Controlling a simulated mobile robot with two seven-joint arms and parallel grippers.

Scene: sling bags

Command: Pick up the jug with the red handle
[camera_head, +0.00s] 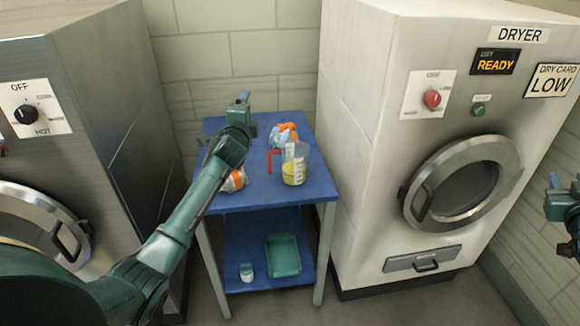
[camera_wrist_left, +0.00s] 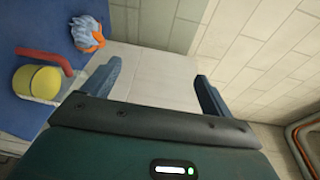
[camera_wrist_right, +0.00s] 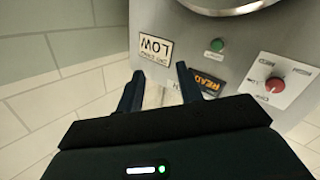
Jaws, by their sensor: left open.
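The clear jug (camera_head: 295,165) holds something yellow and stands upright on the blue table. Its red handle (camera_head: 271,160) points left in the head view. In the left wrist view the jug (camera_wrist_left: 37,82) and its red handle (camera_wrist_left: 50,57) are at the left edge. My left gripper (camera_head: 242,103) is open and empty, above the table's back left part, behind and left of the jug and apart from it. My right gripper (camera_head: 558,194) is at the far right, away from the table. In its wrist view its fingers (camera_wrist_right: 158,78) are apart with nothing between them.
A green tray (camera_head: 283,256) and white container (camera_head: 246,273) are on the lower shelf. A dryer (camera_head: 370,150) and another machine (camera_head: 110,110) flank the table.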

